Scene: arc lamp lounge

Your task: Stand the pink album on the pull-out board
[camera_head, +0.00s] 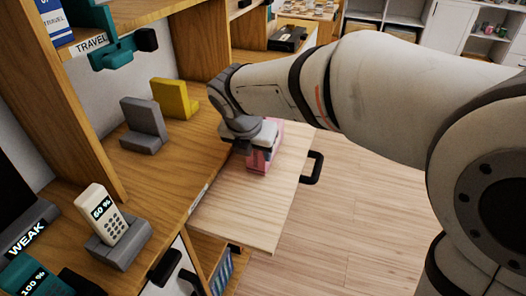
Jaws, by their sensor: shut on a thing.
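The pink album (260,161) is upright at the pull-out board (233,210), over its far part. I cannot tell whether its lower edge touches the board. My gripper (252,147) is above the album and shut on its upper part. My gripper and arm hide the album's top and back. The pull-out board is light wood, extended from the shelf unit, with a black handle (313,168) on its right edge.
On the shelf left of the board stand a grey bookend (142,126) and a yellow bookend (174,98). A white phone (102,210) sits in a grey cradle nearer me. The board's near part is clear. Wooden floor (350,215) lies to the right.

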